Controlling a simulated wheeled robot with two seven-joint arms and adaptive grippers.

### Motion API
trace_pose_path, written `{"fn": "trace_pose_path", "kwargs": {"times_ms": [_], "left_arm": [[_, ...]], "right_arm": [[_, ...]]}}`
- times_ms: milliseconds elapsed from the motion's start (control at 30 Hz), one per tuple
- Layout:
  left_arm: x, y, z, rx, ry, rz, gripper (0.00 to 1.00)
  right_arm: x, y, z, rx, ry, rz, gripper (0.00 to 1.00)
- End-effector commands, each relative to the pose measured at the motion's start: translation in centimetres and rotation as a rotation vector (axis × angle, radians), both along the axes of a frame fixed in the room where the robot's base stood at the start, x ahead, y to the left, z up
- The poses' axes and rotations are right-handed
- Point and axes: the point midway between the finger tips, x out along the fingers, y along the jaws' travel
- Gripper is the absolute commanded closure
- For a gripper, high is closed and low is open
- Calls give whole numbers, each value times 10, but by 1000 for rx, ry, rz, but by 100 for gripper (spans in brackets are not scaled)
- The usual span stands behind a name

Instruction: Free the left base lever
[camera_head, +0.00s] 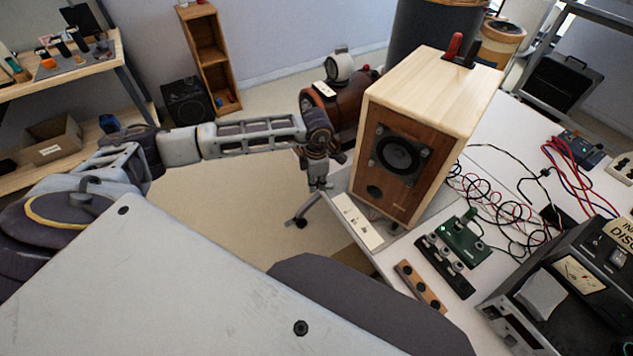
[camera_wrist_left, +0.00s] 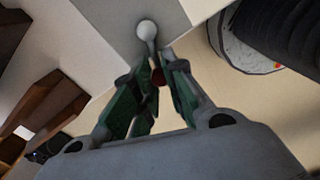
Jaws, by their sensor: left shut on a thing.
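In the left wrist view, a pale ball knob (camera_wrist_left: 147,30) on a short stem lies at the fingertips of my left gripper (camera_wrist_left: 152,75). The stem runs down between the green-padded fingers, which are shut on it; I take it to be the left base lever. A small dark red part shows between the fingers. In the head view, my left gripper (camera_head: 318,178) hangs at the bench's left edge, left of the wooden speaker box (camera_head: 395,195). The lever itself is too small or hidden there. My right gripper is not in view.
The white bench (camera_head: 425,325) holds a pale strip (camera_head: 355,222), a green circuit board (camera_head: 462,237), a wooden block with holes (camera_head: 420,287) and a meter unit (camera_head: 580,275). Loose wires lie right of the speaker. Open floor (camera_head: 215,195) lies left of the bench.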

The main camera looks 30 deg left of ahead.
Motion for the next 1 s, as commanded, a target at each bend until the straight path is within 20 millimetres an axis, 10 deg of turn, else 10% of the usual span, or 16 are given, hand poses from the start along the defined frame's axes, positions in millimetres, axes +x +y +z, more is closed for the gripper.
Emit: {"fn": "trace_pose_path", "kwargs": {"times_ms": [300,333,500,1000], "left_arm": [[0,0,1,-1,-1,1,100],[0,0,1,-1,-1,1,83],[0,0,0,-1,-1,0,62],[1,0,6,-1,-2,0,62]], "right_arm": [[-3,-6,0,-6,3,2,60],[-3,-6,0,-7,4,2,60],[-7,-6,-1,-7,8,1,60],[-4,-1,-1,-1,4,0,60]]}}
